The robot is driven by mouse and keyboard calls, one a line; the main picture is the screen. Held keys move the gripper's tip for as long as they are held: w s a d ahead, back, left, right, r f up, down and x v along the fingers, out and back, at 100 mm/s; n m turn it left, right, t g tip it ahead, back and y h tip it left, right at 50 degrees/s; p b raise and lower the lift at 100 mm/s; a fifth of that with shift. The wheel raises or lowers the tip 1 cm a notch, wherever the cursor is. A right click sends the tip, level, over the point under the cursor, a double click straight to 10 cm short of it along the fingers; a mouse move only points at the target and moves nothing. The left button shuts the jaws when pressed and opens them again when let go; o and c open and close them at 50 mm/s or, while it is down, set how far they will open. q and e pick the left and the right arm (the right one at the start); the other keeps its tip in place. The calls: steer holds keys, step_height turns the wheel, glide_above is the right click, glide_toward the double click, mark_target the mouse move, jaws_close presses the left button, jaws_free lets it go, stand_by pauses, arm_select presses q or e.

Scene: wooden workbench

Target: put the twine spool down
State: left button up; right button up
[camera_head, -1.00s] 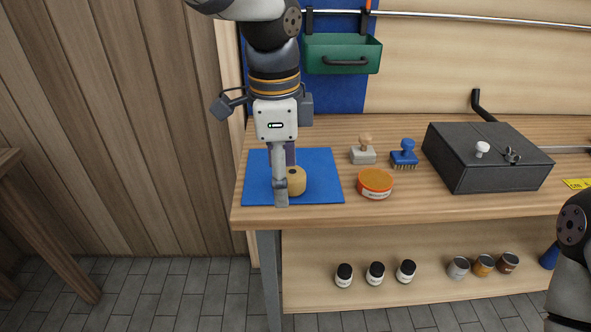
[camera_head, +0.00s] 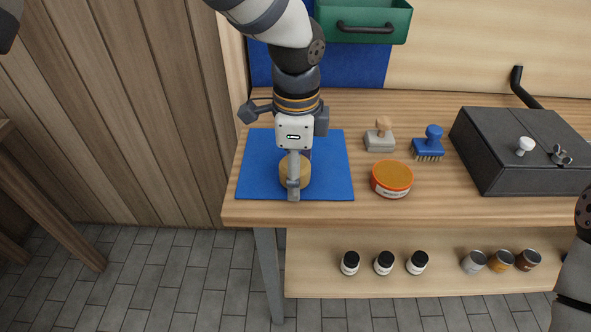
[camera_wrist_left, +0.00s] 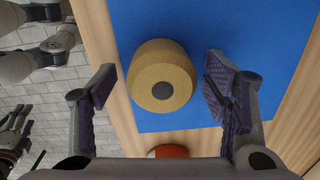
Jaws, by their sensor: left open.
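The twine spool (camera_head: 304,174) is a squat tan roll standing upright on the blue mat (camera_head: 333,181). In the left wrist view the spool (camera_wrist_left: 161,62) shows from above with a dark round centre. My left gripper (camera_head: 298,176) is open, pointing down over the mat, with one finger on the near side of the spool. In the wrist view the spool is between the open fingers (camera_wrist_left: 160,78), with a gap on each side. A dark finger-like part at that view's left edge looks like my right gripper (camera_wrist_left: 13,134); its opening is unclear.
An orange-lidded tin (camera_head: 391,179) stands just right of the mat. Behind it are a wooden-knobbed stamp (camera_head: 380,139) and a blue brush (camera_head: 429,145). A black box (camera_head: 525,155) fills the bench's right side. A green bin (camera_head: 364,22) hangs behind.

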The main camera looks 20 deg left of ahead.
arm_select(q)
steer(key=c, duration=1.4)
